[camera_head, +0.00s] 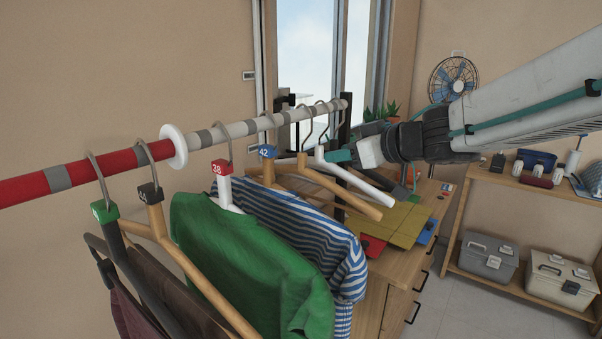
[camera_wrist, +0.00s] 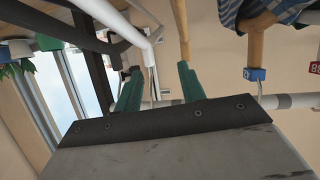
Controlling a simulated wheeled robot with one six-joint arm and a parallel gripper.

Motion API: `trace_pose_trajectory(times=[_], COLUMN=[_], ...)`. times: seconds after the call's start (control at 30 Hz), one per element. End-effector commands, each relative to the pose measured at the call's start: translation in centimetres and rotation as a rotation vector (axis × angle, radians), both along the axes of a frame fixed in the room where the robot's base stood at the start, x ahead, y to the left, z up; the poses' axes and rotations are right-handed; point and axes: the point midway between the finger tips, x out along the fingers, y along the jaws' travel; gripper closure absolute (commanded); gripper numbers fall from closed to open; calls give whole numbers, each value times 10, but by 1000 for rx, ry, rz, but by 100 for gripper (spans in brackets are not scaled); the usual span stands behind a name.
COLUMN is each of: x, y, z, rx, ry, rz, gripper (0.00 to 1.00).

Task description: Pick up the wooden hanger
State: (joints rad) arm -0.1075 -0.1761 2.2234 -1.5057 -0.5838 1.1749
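A bare wooden hanger (camera_head: 341,189) hangs on the rail beyond the striped shirt. Its wooden neck (camera_wrist: 182,30) shows in the wrist view, in line with the right-hand finger; I cannot tell whether they touch. A bare white hanger (camera_head: 357,179) hangs just beyond it, and its white arm (camera_wrist: 122,27) shows in the wrist view. My gripper (camera_head: 334,156) is at the hangers' upper parts, below the rail. In the wrist view its green fingers (camera_wrist: 160,88) stand apart, with a thin hook visible between them. Nothing is visibly clamped.
The red and white rail (camera_head: 290,117) crosses above the hangers. A wooden hanger with a blue 42 tag (camera_head: 268,152) carries the striped shirt (camera_head: 300,228); a green shirt (camera_head: 245,265) hangs nearer. A wooden cabinet (camera_head: 400,278) with folded cloths stands below my gripper.

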Motion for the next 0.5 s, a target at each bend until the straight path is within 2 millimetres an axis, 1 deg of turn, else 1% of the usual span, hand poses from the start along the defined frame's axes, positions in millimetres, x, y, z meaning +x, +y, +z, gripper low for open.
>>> trace_pose_trajectory(times=[0.03,0.17,0.3,0.5], x=[-3,-8,-2,8], y=[10,26,39,52], z=[-6,-13,-20,-25], rx=[7,17,20,19], ry=[25,65,74,72], rz=[56,139,154,151], gripper=[60,60,60,60])
